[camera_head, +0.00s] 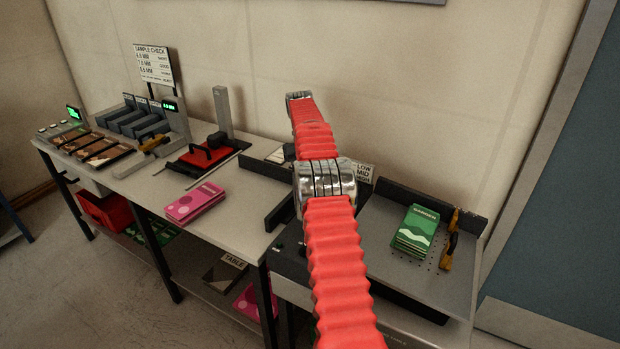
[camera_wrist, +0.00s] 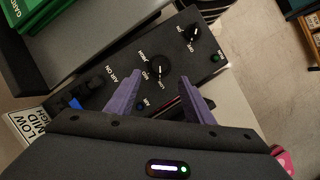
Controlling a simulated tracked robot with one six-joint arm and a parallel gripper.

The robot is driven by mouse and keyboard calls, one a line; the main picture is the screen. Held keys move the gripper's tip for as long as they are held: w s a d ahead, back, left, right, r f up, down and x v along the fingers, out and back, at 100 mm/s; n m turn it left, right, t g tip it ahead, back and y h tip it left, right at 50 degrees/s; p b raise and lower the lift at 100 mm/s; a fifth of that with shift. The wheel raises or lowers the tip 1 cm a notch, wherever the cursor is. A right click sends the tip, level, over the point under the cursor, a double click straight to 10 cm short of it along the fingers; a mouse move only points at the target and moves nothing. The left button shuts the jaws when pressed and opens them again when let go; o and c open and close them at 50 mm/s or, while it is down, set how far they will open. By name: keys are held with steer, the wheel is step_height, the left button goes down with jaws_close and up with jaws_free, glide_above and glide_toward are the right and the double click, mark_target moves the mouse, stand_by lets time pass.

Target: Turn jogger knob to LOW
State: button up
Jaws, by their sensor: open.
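In the wrist view a dark control panel (camera_wrist: 122,73) carries a larger round black knob (camera_wrist: 158,70) with a pale pointer mark and small words around it, too blurred to read surely. A second black knob (camera_wrist: 190,36) sits farther up and right on the panel. My gripper (camera_wrist: 160,76) is open, its two purple fingers on either side of the larger knob in the picture; whether they touch it I cannot tell. In the head view my red arm hides the gripper and knobs. A LOW/MID/HIGH sign (camera_head: 364,174) stands behind the arm.
Green cards (camera_head: 415,230) lie on the grey tray (camera_head: 378,245) at the right. A blue-tipped black part (camera_wrist: 78,101) and a green light (camera_wrist: 214,58) sit on the panel. Pink cards (camera_head: 194,203) and a red-and-black tool (camera_head: 206,155) lie on the left table.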

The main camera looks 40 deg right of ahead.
steer(key=shift+v, duration=1.65)
